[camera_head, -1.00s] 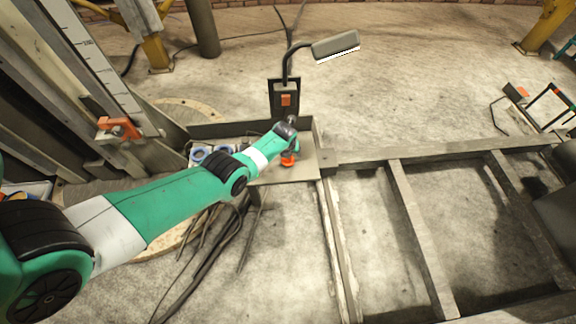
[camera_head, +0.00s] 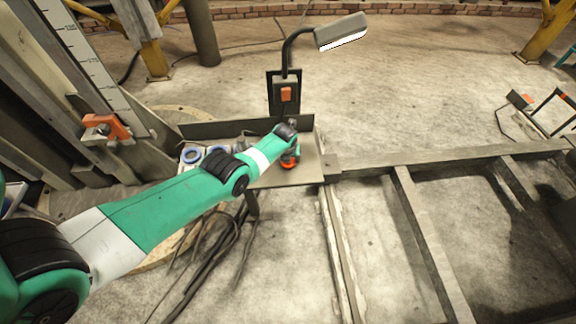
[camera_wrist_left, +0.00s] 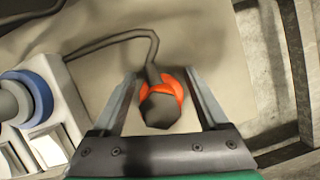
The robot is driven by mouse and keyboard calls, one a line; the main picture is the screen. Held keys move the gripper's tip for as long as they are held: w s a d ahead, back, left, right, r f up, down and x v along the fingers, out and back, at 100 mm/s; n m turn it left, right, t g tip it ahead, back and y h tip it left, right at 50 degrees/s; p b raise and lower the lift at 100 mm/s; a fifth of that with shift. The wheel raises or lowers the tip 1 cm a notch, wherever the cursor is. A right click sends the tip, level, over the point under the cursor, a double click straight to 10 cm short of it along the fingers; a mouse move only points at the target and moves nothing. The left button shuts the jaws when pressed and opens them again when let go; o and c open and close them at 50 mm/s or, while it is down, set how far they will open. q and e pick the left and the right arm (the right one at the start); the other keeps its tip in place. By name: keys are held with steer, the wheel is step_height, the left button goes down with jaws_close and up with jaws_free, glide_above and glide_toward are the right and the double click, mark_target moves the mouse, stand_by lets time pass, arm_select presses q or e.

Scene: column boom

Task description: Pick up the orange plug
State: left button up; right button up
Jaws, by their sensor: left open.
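The orange plug (camera_wrist_left: 174,84) lies on a beige tray and has a dark grey body with a grey cable leading off to the upper left in the left wrist view. In the head view the plug (camera_head: 291,163) shows as an orange spot under my left wrist. My left gripper (camera_wrist_left: 167,80) is open, with one finger on each side of the plug and a gap between each finger and it. The gripper's fingers are largely hidden in the head view. My right gripper is not in view.
The tray (camera_head: 300,178) has a raised back wall. A socket block with blue-ringed sockets (camera_wrist_left: 28,97) stands left of the plug. A lamp (camera_head: 340,32) and a box with an orange switch (camera_head: 287,94) stand behind. A metal frame (camera_head: 400,168) extends right.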

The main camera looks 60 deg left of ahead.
arm_select(q)
steer(key=shift+r, duration=0.1)
jaws_close()
steer(key=shift+r, duration=0.1)
step_height(320, 180, up, 4)
steer(key=p, duration=0.4)
steer(key=shift+r, duration=0.1)
steer(key=s+d+r+p, duration=0.9)
steer(key=r+p, duration=0.4)
steer(key=p, duration=1.3)
steer(key=shift+s+d+r+p, duration=0.35)
steer(key=shift+d+p, duration=0.05)
steer(key=shift+d, duration=0.1)
